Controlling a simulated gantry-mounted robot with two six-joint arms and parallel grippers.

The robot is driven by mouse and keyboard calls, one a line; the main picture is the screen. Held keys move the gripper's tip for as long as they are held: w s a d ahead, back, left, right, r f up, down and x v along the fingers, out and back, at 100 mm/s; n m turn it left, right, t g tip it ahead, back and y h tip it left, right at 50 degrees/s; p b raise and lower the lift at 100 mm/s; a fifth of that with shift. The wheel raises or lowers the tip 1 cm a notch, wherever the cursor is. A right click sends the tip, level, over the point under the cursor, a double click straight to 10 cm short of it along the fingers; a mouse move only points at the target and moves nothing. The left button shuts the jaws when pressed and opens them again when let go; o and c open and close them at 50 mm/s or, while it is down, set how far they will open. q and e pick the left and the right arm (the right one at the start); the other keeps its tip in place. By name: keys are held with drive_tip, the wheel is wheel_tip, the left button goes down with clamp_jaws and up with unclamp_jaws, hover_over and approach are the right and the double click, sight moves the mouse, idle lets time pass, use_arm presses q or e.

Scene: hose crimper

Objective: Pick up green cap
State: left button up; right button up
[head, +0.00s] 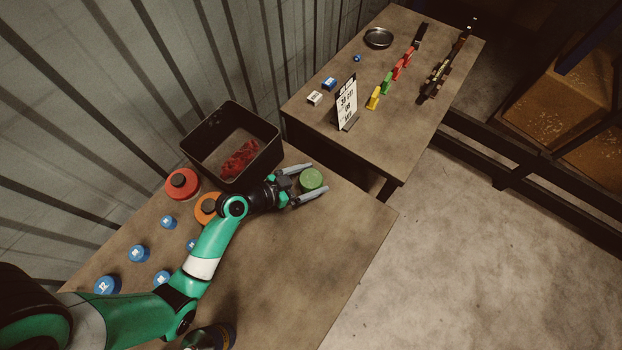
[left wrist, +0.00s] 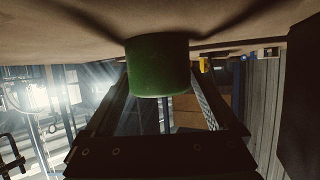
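The green cap (head: 311,179) is a short round cylinder on the near wooden table, close to its far edge. My left gripper (head: 310,181) is open, with one finger on each side of the cap. In the left wrist view the cap (left wrist: 158,65) sits between the two fingers (left wrist: 160,100). Gaps show beside the cap in the head view, so the fingers appear not to press on it. My right gripper is not in view.
A black bin (head: 232,146) with red stuff inside stands behind the arm. A red cap (head: 182,184), an orange cap (head: 207,208) and several blue caps (head: 107,285) lie left of it. The table's right side is clear. A second table (head: 400,150) stands beyond.

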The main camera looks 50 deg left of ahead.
sight(310, 180)
use_arm(q)
drive_tip(key=c, duration=0.9)
drive_tip(key=shift+r, duration=0.15)
drive_tip(key=shift+r+p, duration=0.25)
drive_tip(key=shift+p, duration=0.05)
drive_tip(key=r+p, duration=0.4)
drive_tip(key=shift+s+d+r, duration=0.1)
drive_tip(key=shift+s+d, duration=0.1)
drive_tip(key=shift+s, duration=0.1)
drive_tip(key=s+d+r+p, duration=0.7)
drive_tip(key=s+r+p, duration=0.1)
drive_tip(key=s, duration=0.3)
drive_tip(key=shift+s, duration=0.2)
